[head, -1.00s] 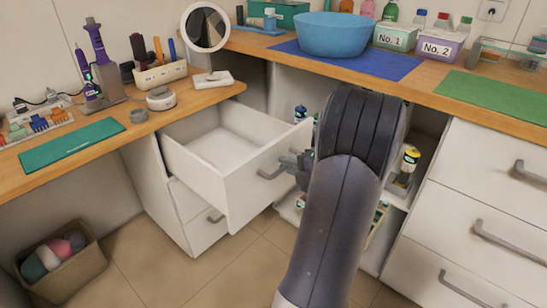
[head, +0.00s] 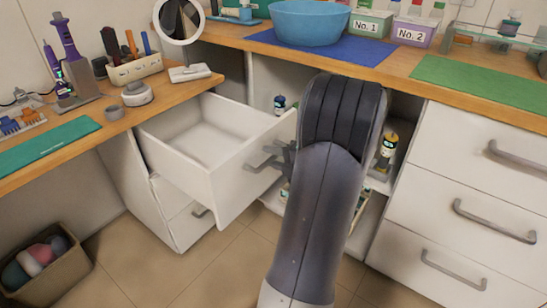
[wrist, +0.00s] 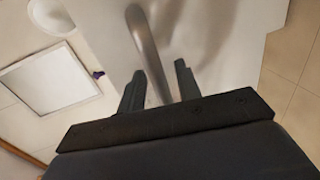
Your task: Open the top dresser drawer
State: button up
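The top drawer (head: 240,180) of the white dresser under the left counter is pulled well out. Its empty inside shows in the head view. Its grey bar handle (head: 262,164) is on the front panel, and it also shows in the wrist view (wrist: 148,50). My gripper (head: 280,158) is at this handle. In the wrist view my two fingers (wrist: 160,82) stand apart with the bar running between them and a gap visible beside it. Contact with the bar cannot be told. My arm hides part of the shelves behind.
A lower drawer (head: 190,222) below is closed. A right-hand drawer unit (head: 440,205) stands closed. A round mirror (head: 178,20) and a blue bowl (head: 310,28) are on the counter. A bin (head: 48,268) stands on the floor at left. The floor before the dresser is clear.

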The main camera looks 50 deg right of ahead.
jog(key=shift+s, duration=0.1)
jog(key=p+v, duration=0.2)
jog(key=v, duration=0.8)
jog(key=shift+s, duration=0.3)
jog(key=shift+d, duration=0.1)
jog(key=b+x, duration=0.2)
jog(key=x, duration=0.8)
jog(key=shift+w, duration=0.8)
